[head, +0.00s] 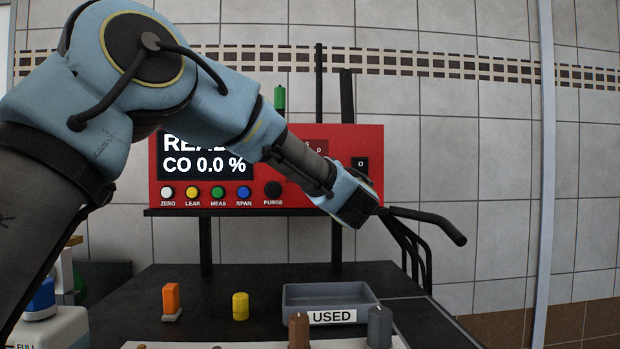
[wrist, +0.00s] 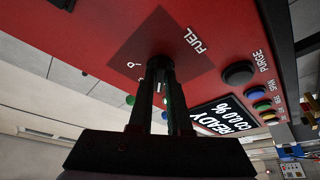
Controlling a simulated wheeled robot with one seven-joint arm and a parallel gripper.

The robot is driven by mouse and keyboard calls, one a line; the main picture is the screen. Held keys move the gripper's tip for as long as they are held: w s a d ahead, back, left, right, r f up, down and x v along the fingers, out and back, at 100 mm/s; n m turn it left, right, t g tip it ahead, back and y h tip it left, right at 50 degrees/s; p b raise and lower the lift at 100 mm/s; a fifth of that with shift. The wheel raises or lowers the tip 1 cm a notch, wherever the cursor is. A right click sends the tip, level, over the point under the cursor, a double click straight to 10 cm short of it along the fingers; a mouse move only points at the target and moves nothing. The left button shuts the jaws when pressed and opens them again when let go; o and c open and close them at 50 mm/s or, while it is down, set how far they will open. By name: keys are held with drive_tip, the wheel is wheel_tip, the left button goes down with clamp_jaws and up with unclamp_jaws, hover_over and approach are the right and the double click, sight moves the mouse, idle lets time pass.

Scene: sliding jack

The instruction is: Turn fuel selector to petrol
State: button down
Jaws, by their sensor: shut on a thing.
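The fuel selector (wrist: 160,62) is a small dark knob on a darker red square plate marked FUEL (wrist: 195,40) in the wrist view. My gripper (wrist: 161,80) has its two dark fingers closed around the knob from both sides. The fingers hide most of the knob and part of the small markings, so I cannot tell which way it points. In the head view the plate (head: 317,144) shows only in part on the red analyser (head: 290,137); my arm hides the selector and my fingertips there.
The analyser's screen reads CO 0.0 %. A row of coloured buttons and the black PURGE button (head: 273,189) sit below it. A black switch (head: 361,164) is at right. On the bench stand a USED tray (head: 300,294), an orange block (head: 171,297) and a yellow cylinder (head: 240,306).

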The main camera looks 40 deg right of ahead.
drive_tip(key=shift+n+y+b, duration=0.55)
drive_tip(key=shift+n+y, duration=0.05)
drive_tip(key=shift+n, duration=0.7)
drive_tip(key=shift+r, duration=0.1)
drive_tip(key=c, duration=0.9)
unclamp_jaws()
drive_tip(key=shift+o, duration=0.2)
drive_tip(key=shift+s, duration=0.15)
drive_tip(key=b+v, duration=0.1)
drive_tip(key=v, duration=0.9)
drive_tip(key=shift+s, duration=0.25)
